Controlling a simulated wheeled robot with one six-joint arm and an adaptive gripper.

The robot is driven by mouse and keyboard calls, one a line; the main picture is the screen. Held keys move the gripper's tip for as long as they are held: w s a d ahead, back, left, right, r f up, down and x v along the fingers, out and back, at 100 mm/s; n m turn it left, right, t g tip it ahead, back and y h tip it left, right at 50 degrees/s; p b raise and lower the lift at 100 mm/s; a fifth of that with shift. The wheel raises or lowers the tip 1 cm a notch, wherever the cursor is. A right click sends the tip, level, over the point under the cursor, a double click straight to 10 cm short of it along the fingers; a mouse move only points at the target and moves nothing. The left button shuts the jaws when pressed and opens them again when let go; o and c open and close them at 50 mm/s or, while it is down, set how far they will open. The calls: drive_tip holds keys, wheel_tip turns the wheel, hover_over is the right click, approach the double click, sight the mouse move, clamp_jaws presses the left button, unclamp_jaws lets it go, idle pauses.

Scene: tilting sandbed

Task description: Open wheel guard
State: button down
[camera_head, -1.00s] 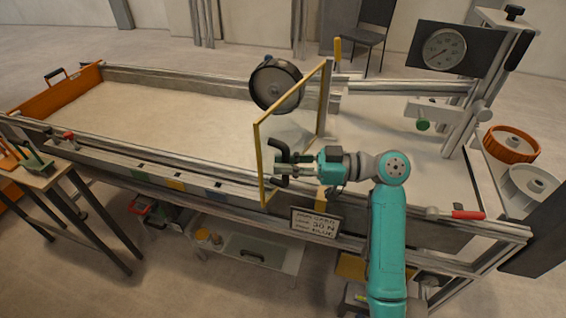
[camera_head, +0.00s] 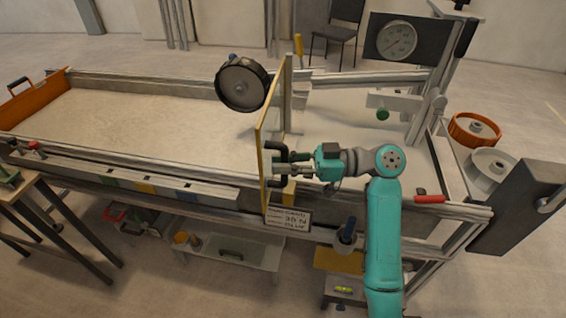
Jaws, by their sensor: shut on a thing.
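The wheel guard (camera_head: 263,165) is a clear panel in a yellow frame, standing upright across the sandbed and seen nearly edge-on. A black handle (camera_head: 284,163) sits on its near right side. My gripper (camera_head: 287,164) reaches in from the right and is shut on this handle; the fingertips partly merge with it. A dark wheel (camera_head: 242,84) with a grey hub is behind and left of the guard, above the sand. The guard's far lower edge and hinge are hard to make out.
The long sandbed (camera_head: 150,116) extends left, with metal rails around it. A gauge (camera_head: 397,40) stands at the back right. A label plate (camera_head: 288,219) hangs below the near rail. Spare wheels (camera_head: 475,129) lie at the right. A side table (camera_head: 22,189) is at the left.

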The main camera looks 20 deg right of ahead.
drive_tip(key=c, duration=1.1)
unclamp_jaws()
drive_tip(key=shift+d, duration=0.1)
drive_tip(key=v, duration=1.1)
drive_tip(key=shift+s+d, duration=0.15)
drive_tip(key=shift+d, duration=0.25)
